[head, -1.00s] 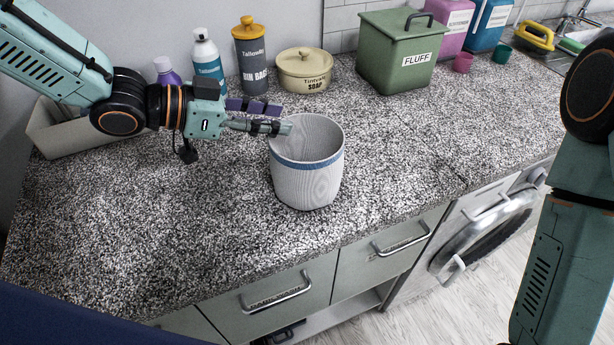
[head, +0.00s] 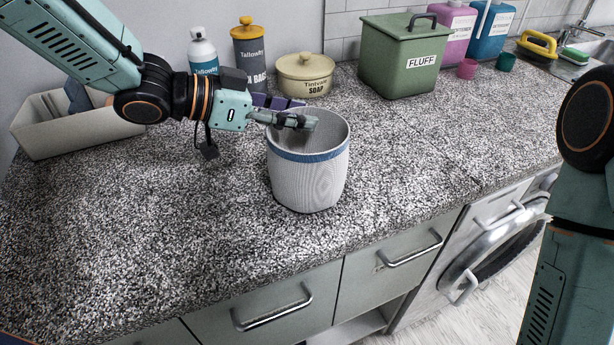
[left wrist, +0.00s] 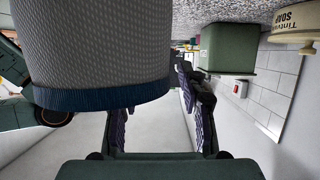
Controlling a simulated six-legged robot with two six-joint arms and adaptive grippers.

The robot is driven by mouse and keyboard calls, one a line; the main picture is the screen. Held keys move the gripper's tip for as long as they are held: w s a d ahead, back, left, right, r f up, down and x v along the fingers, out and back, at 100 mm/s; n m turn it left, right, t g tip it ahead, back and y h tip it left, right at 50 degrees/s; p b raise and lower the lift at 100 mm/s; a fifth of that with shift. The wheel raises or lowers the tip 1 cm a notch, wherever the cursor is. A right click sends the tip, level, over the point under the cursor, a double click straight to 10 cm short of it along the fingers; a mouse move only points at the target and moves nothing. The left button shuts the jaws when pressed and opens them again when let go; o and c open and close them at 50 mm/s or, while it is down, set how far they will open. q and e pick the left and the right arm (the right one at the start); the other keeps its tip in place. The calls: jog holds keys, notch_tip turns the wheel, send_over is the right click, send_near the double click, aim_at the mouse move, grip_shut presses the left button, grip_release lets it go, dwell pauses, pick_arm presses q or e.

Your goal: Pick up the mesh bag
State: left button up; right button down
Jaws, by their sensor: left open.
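The mesh bag (head: 308,180) is a pale grey, open-topped round bag with a blue band near its rim, standing upright on the speckled counter. My left gripper (head: 300,121) is at the bag's rim, with its fingertips over the opening. In the left wrist view the bag (left wrist: 95,45) fills the upper left, its blue band close to the fingers. The left gripper (left wrist: 155,110) is open there, with nothing seen held between the fingers. Whether a finger touches the rim is unclear. My right arm shows at the right edge; its gripper is out of view.
A green FLUFF bin (head: 402,62) is at the back. A beige tray (head: 70,128) sits at left. The counter right of the bag is clear.

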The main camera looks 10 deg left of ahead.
pick_arm(q)
jog(key=shift+w+d+f+b, duration=0.25)
jog(key=shift+w+d+b, duration=0.1)
jog(key=shift+d, duration=0.1)
jog(key=shift+s+a+r, duration=0.1)
jog(key=shift+c, duration=0.6)
jog(key=c, duration=0.6)
grip_shut()
